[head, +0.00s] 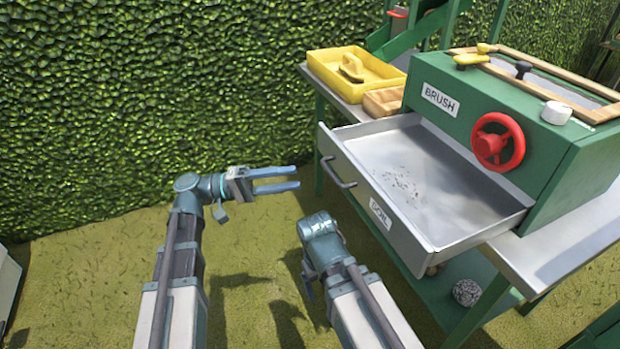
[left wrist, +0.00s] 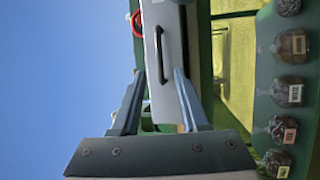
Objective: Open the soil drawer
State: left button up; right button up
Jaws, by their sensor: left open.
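The grey metal soil drawer (head: 460,205) stands pulled out from the green cabinet (head: 570,160), with its inside showing and some dark specks on its floor. Its front bears a SOIL label (head: 380,213) and a dark bar handle (head: 337,174). My left gripper (head: 298,179) is open and empty, to the left of the handle and apart from it. In the left wrist view the handle (left wrist: 160,70) appears between the two open fingers. My right gripper (head: 308,284) is below the drawer's front, pointing down; its jaws are too unclear to read.
A red handwheel (head: 498,141) and a BRUSH label are on the cabinet. A yellow tray (head: 355,70) and a wooden box (head: 384,101) stand on the bench behind the drawer. Several labelled bags (left wrist: 289,93) lie on a lower green shelf.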

pick_arm(q)
jog(key=shift+w+a+f+b, duration=0.1)
jog(key=shift+a+f+b, duration=0.1)
jog(key=shift+a, duration=1.1)
jog(key=shift+w+a+f+b, duration=0.1)
jog(key=shift+a+f, duration=0.1)
jog(key=shift+a, duration=1.1)
jog(key=shift+s, duration=0.1)
jog(key=s+d+f+n+y, duration=0.1)
jog(key=s+f+y, duration=0.1)
jog(key=f+y, duration=0.5)
jog(key=s+d+f+n+y, duration=0.1)
jog(key=s+f+y, duration=0.15)
jog(key=f, duration=0.85)
jog(key=s+a+f+t+y, duration=0.2)
jog(key=a+f+y, duration=0.6)
jog(key=a+y, duration=0.3)
jog(key=s+d+m+g, duration=0.1)
jog(key=s+d+m, duration=0.45)
jog(key=d, duration=0.55)
notch_tip(320, 180, up, 38)
jog(key=n+p, duration=0.1)
jog(key=p, duration=3.6)
jog(key=shift+s+a+f+y, duration=0.15)
jog(key=shift+a+f+y, duration=0.05)
jog(key=shift+y, duration=0.15)
